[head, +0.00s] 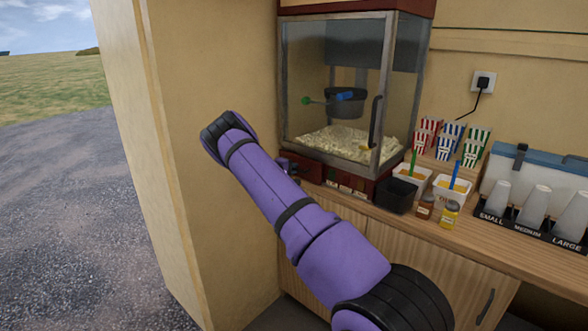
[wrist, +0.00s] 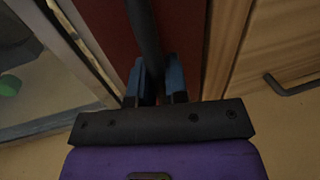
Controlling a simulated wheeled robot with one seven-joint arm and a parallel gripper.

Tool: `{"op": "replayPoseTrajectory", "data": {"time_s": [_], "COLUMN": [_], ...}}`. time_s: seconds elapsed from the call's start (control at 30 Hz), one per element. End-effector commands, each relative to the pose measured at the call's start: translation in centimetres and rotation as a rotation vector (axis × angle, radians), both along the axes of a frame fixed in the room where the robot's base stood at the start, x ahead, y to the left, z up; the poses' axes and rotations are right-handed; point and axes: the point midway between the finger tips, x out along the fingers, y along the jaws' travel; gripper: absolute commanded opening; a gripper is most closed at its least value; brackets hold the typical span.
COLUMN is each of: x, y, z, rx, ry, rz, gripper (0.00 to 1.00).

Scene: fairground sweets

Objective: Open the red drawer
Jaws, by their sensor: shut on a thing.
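The red drawer is in the base of the popcorn machine, and its dark red front (wrist: 185,30) fills the upper middle of the wrist view. In the head view a dark red part (head: 306,170) shows at the base's left end, just past my purple arm. My gripper (wrist: 158,84) has its two blue fingers on either side of a dark bar handle (wrist: 143,35) at the red front, and is shut on it. In the head view my arm hides most of the gripper and the handle. I cannot tell how far the drawer stands out.
The glass popcorn machine (head: 335,110) stands on a wooden counter (head: 360,209). A black bin (head: 397,195), sauce bottles (head: 449,214) and a cup rack (head: 530,232) stand to its right. A beige wall (head: 220,80) rises on the left. A cupboard handle (head: 485,306) is below.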

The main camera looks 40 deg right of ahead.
Motion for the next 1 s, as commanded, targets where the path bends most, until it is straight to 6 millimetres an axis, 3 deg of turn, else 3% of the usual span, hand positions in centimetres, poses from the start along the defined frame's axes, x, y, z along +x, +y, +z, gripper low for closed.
{"op": "replayPoseTrajectory", "data": {"time_s": [0.17, 0.7, 1.0], "x": [-0.1, -1.1, -1.5], "y": [3.1, 15.8, 19.4], "z": [-0.1, -0.1, -0.1], "rx": [0.002, 0.002, 0.001], "ry": [0.000, 0.001, 0.001], "rz": [0.004, 0.004, 0.001], "gripper": [0.00, 0.00, 0.00]}}
